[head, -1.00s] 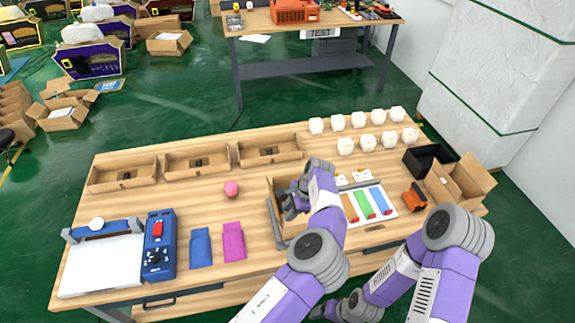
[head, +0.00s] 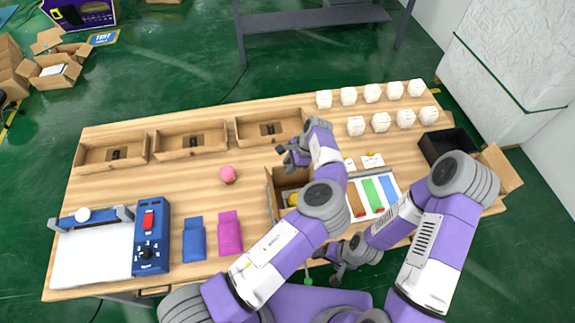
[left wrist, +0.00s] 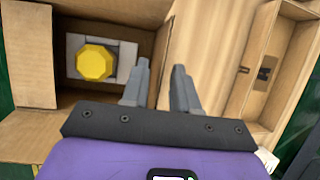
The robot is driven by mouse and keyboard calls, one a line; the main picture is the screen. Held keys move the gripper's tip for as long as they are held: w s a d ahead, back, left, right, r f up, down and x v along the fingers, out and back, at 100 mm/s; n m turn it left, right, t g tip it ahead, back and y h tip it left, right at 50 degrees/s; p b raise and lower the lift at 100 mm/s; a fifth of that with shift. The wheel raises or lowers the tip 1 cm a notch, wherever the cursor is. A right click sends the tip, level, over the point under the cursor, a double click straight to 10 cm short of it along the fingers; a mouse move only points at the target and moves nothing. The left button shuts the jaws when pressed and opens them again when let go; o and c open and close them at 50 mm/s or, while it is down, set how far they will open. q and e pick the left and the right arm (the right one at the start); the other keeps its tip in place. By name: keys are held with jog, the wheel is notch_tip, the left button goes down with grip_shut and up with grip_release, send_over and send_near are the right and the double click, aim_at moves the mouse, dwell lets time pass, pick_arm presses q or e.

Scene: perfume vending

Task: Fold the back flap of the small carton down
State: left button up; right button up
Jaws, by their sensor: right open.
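The small carton (head: 274,196) stands open on the table, partly hidden by my left arm in the head view. In the left wrist view, a yellow octagonal cap (left wrist: 95,62) sits in a pale insert inside it. One side flap (left wrist: 28,55) is folded outward. My left gripper (left wrist: 160,80) is open at the carton's back edge, its fingers apart with brown cardboard showing between them. I cannot tell whether they touch the back flap. In the head view my left gripper (head: 287,155) is above the carton's back. My right gripper (head: 338,274) is open near the table's front edge, away from the carton.
Three cardboard trays (head: 190,143) line the table's back. A pink ball (head: 227,174) and blue and magenta pouches (head: 230,235) lie left of the carton. A tray of coloured strips (head: 372,194) is to the right. White cubes (head: 381,122) and a black box (head: 446,145) stand at the back right.

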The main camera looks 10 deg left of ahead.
pick_arm(q)
jog(key=shift+x, duration=1.05)
jog(key=shift+c, duration=0.3)
grip_shut()
